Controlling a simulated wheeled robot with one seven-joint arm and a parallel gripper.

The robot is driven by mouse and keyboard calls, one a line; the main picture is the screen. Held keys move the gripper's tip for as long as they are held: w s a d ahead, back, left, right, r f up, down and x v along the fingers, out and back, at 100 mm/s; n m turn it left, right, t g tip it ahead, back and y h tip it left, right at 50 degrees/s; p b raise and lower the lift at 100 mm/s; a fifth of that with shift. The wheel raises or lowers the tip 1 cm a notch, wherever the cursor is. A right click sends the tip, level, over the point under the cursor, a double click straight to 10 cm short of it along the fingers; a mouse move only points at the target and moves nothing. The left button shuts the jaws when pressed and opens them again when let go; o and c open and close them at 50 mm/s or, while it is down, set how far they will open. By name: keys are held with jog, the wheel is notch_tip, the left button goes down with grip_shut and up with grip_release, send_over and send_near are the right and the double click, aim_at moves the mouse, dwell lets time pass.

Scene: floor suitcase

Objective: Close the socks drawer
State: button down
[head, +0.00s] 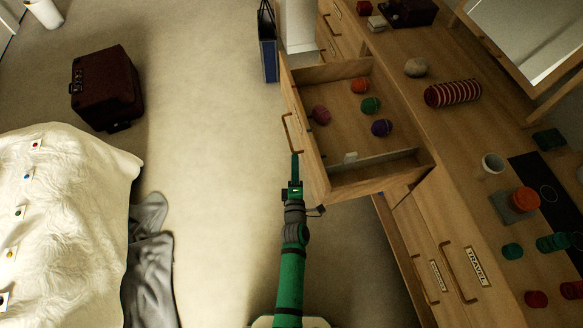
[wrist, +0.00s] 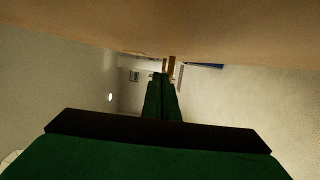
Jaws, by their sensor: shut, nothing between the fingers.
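An open wooden drawer (head: 335,168) is pulled out of the dresser in the head view. My gripper (head: 295,158) is shut and empty, beside the drawer front just below the handle. In the wrist view the shut green fingers (wrist: 163,95) point forward under a blurred wooden surface (wrist: 160,25).
The dresser top (head: 455,130) carries a striped roll (head: 453,93), a mug (head: 493,164) and other small items. A dark suitcase (head: 106,87) lies on the floor left, above a white-covered bed (head: 60,200). A blue bag (head: 268,47) stands beyond the drawer.

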jog(key=shift+w+d, duration=0.15)
jog(key=shift+d, duration=0.45)
jog(key=shift+w+d, duration=0.15)
jog(key=shift+d, duration=0.45)
